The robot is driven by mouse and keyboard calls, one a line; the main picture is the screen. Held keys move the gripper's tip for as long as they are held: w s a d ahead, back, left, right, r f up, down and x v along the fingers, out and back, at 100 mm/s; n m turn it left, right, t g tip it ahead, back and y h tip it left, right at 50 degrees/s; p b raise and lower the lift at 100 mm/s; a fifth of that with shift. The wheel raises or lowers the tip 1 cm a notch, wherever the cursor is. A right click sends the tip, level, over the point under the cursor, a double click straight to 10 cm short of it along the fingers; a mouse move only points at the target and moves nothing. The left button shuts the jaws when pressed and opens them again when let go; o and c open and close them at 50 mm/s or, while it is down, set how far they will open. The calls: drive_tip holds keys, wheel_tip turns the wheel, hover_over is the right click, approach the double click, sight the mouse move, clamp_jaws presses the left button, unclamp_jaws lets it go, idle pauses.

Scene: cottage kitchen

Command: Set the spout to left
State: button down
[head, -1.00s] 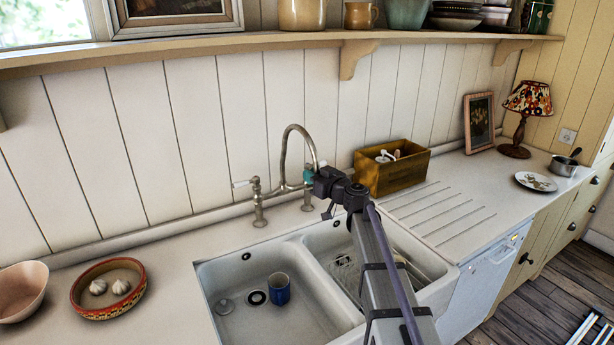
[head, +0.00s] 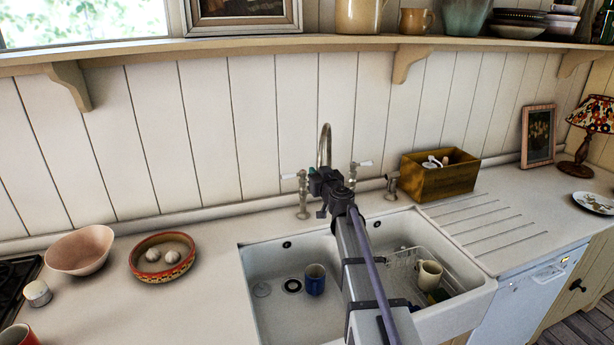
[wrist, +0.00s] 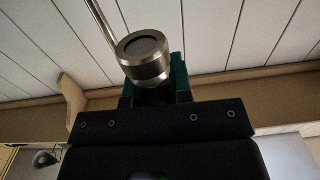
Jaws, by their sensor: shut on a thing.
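The metal spout (head: 325,143) rises as a tall arch from the tap behind the double sink. It is seen nearly edge-on, so its outlet comes forward near the divider between the basins. My gripper's fingers hide its lower end in the head view. In the wrist view the round nozzle of the spout (wrist: 145,58) sits between the green-padded fingers of my gripper (wrist: 152,88), which is shut on it. A lever handle stands on each side of the tap, the left one (head: 302,195) partly beside my wrist and the right one (head: 362,164) behind it.
The left basin (head: 265,262) holds a blue mug (head: 315,283). The right basin has a wire rack with a cream mug (head: 429,275). A soap dispenser (head: 391,185) and wooden box (head: 440,180) stand right of the tap. A bowl with garlic (head: 163,277) is at left.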

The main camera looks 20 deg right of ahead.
idle(0.4)
drive_tip(key=c, duration=1)
unclamp_jaws()
drive_tip(key=s, duration=1)
drive_tip(key=shift+s+a, duration=0.1)
drive_tip(key=shift+s, duration=0.3)
